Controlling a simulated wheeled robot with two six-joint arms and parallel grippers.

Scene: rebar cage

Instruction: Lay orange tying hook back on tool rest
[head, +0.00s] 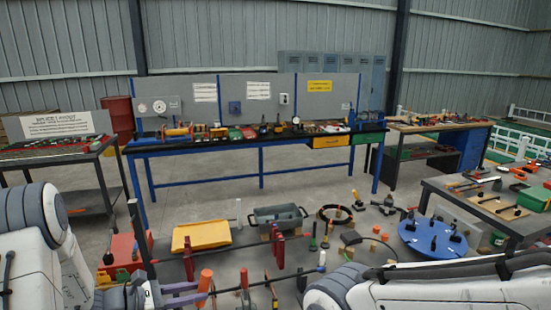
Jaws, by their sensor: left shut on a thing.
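My left gripper (197,292) is low in the head view, left of centre, with purple fingers pointing right. It is shut on an upright orange handle (205,282), which looks like the tying hook; its lower part and any metal hook end are hard to make out. My right arm comes in from the lower right, and its gripper does not show. On the right-hand table (440,187) a pale board (490,203) carries several small dark tools; I cannot tell if it is the tool rest.
Red supports (278,248) and bars stand just right of my left gripper. A yellow tray (201,235), a grey tub (277,218) and a round blue plate (433,238) are on the floor beyond. A long blue-legged workbench (260,143) runs along the back.

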